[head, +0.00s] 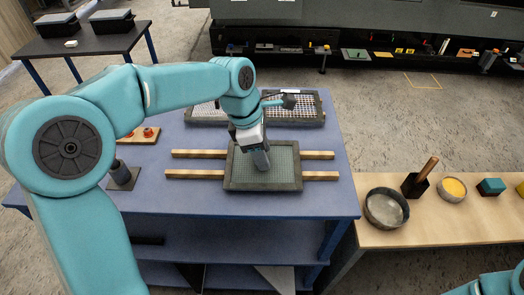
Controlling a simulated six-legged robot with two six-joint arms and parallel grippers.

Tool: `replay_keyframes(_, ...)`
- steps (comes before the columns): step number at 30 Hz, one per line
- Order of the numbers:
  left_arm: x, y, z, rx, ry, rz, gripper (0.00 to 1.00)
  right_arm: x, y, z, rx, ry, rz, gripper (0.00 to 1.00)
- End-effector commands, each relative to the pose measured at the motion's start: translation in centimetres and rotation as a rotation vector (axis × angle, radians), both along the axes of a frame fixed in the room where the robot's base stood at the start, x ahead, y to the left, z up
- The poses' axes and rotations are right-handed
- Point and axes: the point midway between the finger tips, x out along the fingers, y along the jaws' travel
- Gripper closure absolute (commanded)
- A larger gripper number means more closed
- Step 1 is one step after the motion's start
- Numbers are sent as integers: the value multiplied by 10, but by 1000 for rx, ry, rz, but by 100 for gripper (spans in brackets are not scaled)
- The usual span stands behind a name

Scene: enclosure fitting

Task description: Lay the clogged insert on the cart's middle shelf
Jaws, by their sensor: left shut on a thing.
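A grey-framed insert with a dense grey-green mesh (284,180), which looks like the clogged one, lies across two wooden rails (195,174) on the blue cart's top (330,205). My left gripper (262,163) points down over the middle of this insert and is shut on it; the fingers hide the grip point. The cart's middle shelf (225,238) shows below the top's front edge, with a dark flat piece at its left. My right gripper is out of the picture; only teal parts of my right arm show at the lower right corner.
Two lighter mesh inserts (207,113) (295,112) lie at the back of the cart top. A dark cylinder on a plate (121,174) and a board with orange parts (140,135) stand left. A wooden bench (430,233) with bowls stands right. The shelf's middle looks clear.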

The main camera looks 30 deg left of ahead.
Motion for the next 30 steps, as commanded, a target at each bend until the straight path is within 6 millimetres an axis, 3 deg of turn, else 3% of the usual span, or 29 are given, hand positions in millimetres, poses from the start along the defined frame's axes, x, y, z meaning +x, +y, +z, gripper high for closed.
replay_keyframes(8,0,0,-3,0,0,0,89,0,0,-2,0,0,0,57)
replay_keyframes(9,0,0,-3,0,0,0,44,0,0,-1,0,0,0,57)
replay_keyframes(11,0,0,-2,0,0,0,28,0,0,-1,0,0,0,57)
replay_keyframes(22,0,1,6,0,-1,0,28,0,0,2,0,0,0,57)
replay_keyframes(30,-6,14,62,0,-6,0,28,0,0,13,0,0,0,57)
